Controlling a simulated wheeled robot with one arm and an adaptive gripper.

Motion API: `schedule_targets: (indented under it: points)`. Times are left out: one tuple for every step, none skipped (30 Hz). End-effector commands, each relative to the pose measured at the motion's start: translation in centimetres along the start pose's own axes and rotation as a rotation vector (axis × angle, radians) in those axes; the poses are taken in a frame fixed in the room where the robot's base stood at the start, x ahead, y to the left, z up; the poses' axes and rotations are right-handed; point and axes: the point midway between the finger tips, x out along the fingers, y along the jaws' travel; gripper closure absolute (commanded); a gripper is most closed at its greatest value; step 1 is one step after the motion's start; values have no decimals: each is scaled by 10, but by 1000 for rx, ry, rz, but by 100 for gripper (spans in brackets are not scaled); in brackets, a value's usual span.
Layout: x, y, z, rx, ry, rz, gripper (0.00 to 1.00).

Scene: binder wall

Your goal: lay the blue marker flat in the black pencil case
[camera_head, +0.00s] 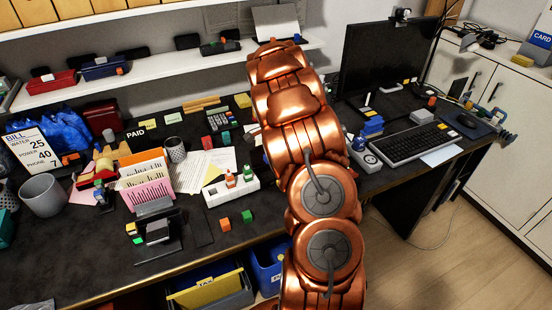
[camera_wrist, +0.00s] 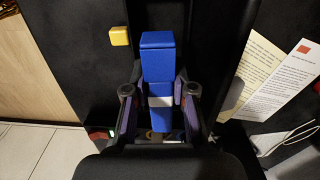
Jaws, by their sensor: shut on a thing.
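My gripper (camera_wrist: 160,93) is shut on the blue marker (camera_wrist: 158,56), a blocky blue bar with a pale band, in the wrist view. The marker sticks out past the fingertips, over or in front of dark surfaces; its clearance from them cannot be told. In the head view my arm hides the gripper and marker. A black case (camera_head: 220,47) lies on the wall shelf, with small coloured bits at it.
The desk (camera_head: 70,265) is crowded. A pink file holder (camera_head: 148,190), a white tray (camera_head: 231,193) and a monitor (camera_head: 385,62) stand on it. A red case (camera_head: 51,83) and a blue case (camera_head: 105,67) lie on the shelf. The wrist view shows a yellow block (camera_wrist: 120,36) and papers (camera_wrist: 285,85).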

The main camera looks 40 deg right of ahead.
Motion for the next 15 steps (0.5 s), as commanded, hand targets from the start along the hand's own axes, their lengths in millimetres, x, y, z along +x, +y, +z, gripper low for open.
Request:
schedule_targets:
  points:
    - [-4,0,0,0,1,-1,100]
    - [-6,0,0,0,1,-1,100]
    - [-9,0,0,-1,1,-1,100]
    - [-11,-1,0,-1,1,-2,100]
    - [-12,-1,0,-1,2,-2,100]
    - [-15,-1,0,-1,2,-2,100]
    - [-16,-1,-1,-1,2,-2,100]
    - [-18,-1,-1,-2,3,-2,100]
    - [-19,-1,-1,-2,2,-2,100]
    - [-19,-1,0,-2,2,-2,100]
    - [-19,-1,-1,-2,2,-2,100]
    - [-19,0,0,-1,2,-1,100]
    - [-19,0,0,-1,2,-1,100]
    - [-18,0,0,-1,2,-1,100]
    - [-17,0,0,-1,2,-1,100]
